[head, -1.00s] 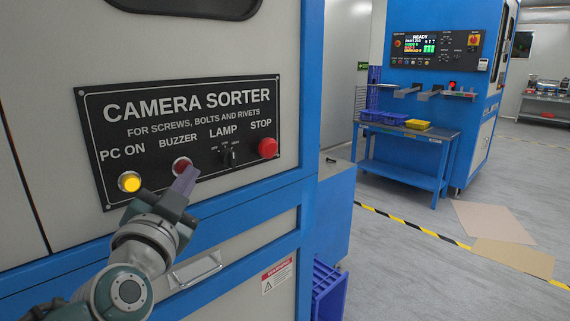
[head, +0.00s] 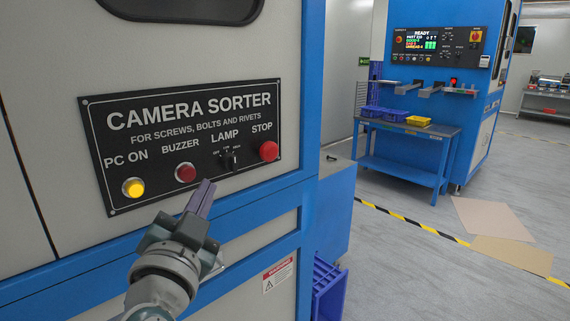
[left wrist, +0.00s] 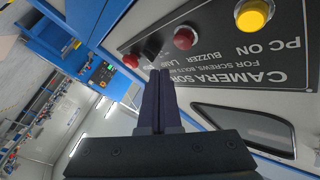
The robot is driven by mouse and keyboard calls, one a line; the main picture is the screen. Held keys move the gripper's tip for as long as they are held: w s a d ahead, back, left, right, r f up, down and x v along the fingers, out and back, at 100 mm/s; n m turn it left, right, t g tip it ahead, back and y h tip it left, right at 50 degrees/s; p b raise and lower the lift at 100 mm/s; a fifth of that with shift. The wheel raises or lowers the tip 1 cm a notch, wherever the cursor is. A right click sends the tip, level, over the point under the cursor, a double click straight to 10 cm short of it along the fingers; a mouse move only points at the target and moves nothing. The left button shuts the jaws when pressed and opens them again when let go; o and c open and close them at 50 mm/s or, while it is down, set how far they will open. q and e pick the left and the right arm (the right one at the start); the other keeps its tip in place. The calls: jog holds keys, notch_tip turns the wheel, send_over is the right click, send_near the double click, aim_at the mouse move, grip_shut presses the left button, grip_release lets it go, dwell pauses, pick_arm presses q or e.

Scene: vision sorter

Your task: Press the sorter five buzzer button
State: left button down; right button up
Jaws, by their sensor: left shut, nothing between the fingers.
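The red buzzer button (head: 185,172) sits under the word BUZZER on the black camera sorter panel (head: 120,187). It also shows in the left wrist view (left wrist: 184,38), where the panel appears upside down. My left gripper (head: 204,187) is shut and empty, its purple-grey fingers together. In the head view its tips are just right of and below the buzzer button and appear apart from it. In the left wrist view the fingers (left wrist: 158,76) point toward the panel. My right gripper is not in view.
The yellow PC ON button (head: 133,188) is left of the buzzer. The lamp switch (head: 228,160) and red STOP button (head: 268,151) are to its right.

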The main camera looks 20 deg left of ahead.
pick_arm(q)
jog(key=shift+s+d, duration=0.2)
jog(key=shift+d, duration=0.25)
jog(key=shift+s+d, duration=0.2)
jog(key=shift+d, duration=0.25)
